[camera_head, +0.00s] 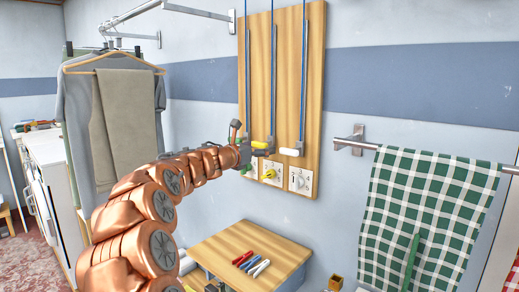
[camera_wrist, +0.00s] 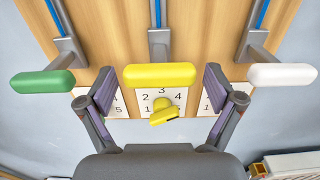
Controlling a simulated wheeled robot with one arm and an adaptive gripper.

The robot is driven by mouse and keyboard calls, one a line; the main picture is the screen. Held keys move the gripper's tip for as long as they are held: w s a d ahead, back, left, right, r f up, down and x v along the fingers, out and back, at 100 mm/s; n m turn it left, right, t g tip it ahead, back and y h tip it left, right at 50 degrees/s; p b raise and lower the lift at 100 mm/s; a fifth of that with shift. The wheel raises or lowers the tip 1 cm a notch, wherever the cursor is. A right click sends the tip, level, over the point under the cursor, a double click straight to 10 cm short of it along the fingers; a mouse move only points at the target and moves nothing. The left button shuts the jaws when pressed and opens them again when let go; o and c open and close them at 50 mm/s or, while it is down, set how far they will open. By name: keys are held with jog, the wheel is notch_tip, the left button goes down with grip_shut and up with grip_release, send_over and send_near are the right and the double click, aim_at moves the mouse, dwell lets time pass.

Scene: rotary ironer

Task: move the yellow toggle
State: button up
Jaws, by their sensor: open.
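Two yellow parts show on the wooden board: a horizontal yellow bar handle (camera_wrist: 160,75) on a grey bracket with a blue rod, and a yellow rotary knob (camera_wrist: 163,110) below it on a white numbered plate. I cannot tell which is called the toggle. In the head view the yellow bar (camera_head: 259,145) is partly behind my gripper, and the yellow knob (camera_head: 270,174) is lower. My gripper (camera_wrist: 160,90) is open and empty, its fingers to the left and right of the yellow parts. Contact with them is not visible.
A green bar handle (camera_wrist: 43,84) is left of my fingers and a white one (camera_wrist: 282,75) is right. A checked cloth (camera_head: 425,215) hangs at right, clothes (camera_head: 115,110) at left.

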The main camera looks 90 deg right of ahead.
jog(key=shift+w+a+r, duration=0.15)
jog(key=shift+w+a, duration=0.15)
jog(key=shift+w, duration=0.1)
jog(key=v, duration=1.1)
jog(key=shift+a, duration=0.1)
dwell(0.5)
